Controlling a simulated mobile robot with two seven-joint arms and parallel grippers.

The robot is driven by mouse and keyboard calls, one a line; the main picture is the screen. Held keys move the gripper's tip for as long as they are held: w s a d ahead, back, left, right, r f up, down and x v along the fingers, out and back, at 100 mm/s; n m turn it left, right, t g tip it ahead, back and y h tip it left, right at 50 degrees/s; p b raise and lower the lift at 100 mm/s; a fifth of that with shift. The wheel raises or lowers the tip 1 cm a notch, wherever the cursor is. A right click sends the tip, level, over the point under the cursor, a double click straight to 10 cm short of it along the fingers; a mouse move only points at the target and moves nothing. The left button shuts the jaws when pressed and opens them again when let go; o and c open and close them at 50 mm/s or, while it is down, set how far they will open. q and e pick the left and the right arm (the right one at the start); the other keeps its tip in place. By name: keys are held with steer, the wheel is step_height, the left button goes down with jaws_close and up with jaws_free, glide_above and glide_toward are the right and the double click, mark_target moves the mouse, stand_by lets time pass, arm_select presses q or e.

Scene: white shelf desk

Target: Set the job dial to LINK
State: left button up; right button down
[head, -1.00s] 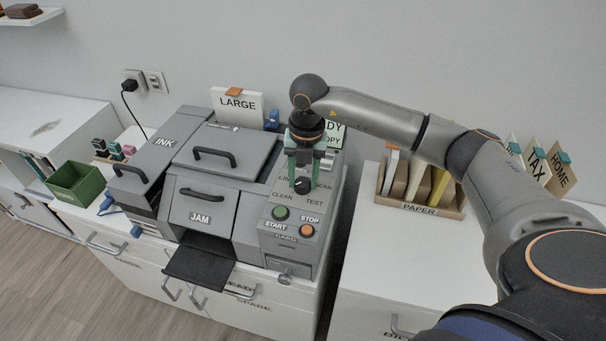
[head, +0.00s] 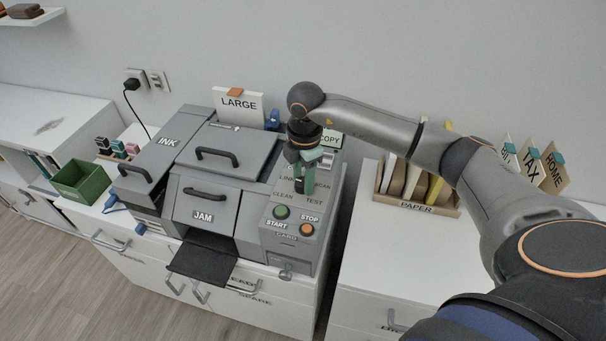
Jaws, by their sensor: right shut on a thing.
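The job dial is on the sloped grey panel (head: 266,221) at the right of the printer. Four labels surround it: LINK (head: 287,178) at upper left, SCAN (head: 322,186) at upper right, CLEAN (head: 282,194) at lower left and TEST (head: 314,201) at lower right. My right gripper (head: 303,182) points down from above, with its green fingers shut on the dial. The fingers hide most of the dial, so I cannot tell which label it points at. My left gripper is out of view.
Below the dial are the green START button (head: 281,212) and orange STOP button (head: 306,229). A LARGE sign (head: 238,104) and a COPY sign (head: 329,141) stand behind. A PAPER rack (head: 418,208) stands to the right. The right cabinet's front top is clear.

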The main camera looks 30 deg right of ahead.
mark_target(303, 184)
steer(key=shift+m+p, duration=0.4)
steer(key=shift+m, duration=1.1)
steer(key=shift+c, duration=1.9)
jaws_free()
step_height(303, 184, up, 13)
steer(key=b, duration=0.1)
steer(key=shift+s+f, duration=0.2)
steer(key=shift+s, duration=0.05)
steer(key=shift+a, duration=0.1)
